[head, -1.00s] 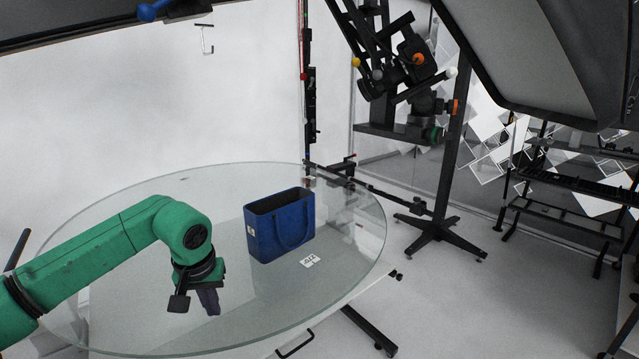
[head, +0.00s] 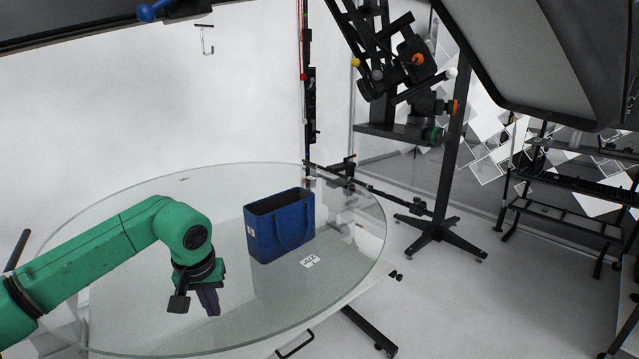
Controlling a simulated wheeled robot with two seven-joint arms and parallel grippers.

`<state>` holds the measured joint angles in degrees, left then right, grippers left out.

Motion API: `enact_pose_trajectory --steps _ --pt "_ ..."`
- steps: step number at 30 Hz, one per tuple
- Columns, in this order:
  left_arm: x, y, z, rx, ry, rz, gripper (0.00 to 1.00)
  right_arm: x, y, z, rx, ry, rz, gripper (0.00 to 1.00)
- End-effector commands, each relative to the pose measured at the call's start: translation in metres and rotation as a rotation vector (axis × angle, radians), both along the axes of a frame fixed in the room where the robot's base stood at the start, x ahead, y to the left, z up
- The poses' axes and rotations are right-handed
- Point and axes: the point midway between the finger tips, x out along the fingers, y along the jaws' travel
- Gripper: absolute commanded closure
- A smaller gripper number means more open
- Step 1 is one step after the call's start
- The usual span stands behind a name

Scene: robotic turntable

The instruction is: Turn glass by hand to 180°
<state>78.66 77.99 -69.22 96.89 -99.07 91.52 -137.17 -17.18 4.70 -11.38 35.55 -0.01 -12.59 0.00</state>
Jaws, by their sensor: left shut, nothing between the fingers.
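The round glass turntable top (head: 345,205) fills the lower left of the head view. A small white label (head: 310,261) with dark print, too small to read surely, lies on the glass in front of the bag. My left gripper (head: 209,303) hangs from the green arm over the near part of the glass, left of the bag and apart from it. My right gripper does not show.
A black camera stand (head: 440,225) with star-shaped feet stands behind the glass to the right. A large grey panel (head: 535,50) hangs at the upper right. Black racks (head: 570,205) stand at the far right. The floor right of the glass is mostly clear.

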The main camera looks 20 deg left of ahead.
Motion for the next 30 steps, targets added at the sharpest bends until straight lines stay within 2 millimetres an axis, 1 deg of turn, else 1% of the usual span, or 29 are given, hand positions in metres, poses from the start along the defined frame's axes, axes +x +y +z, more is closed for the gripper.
enact_pose_trajectory --steps 14,30 --pt "0.0 0.0 0.0 0.0 0.0 0.0 1.0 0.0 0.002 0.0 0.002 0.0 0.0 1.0" --pt "0.0 0.0 -0.011 0.0 0.0 0.0 1.0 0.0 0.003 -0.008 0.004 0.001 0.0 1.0"
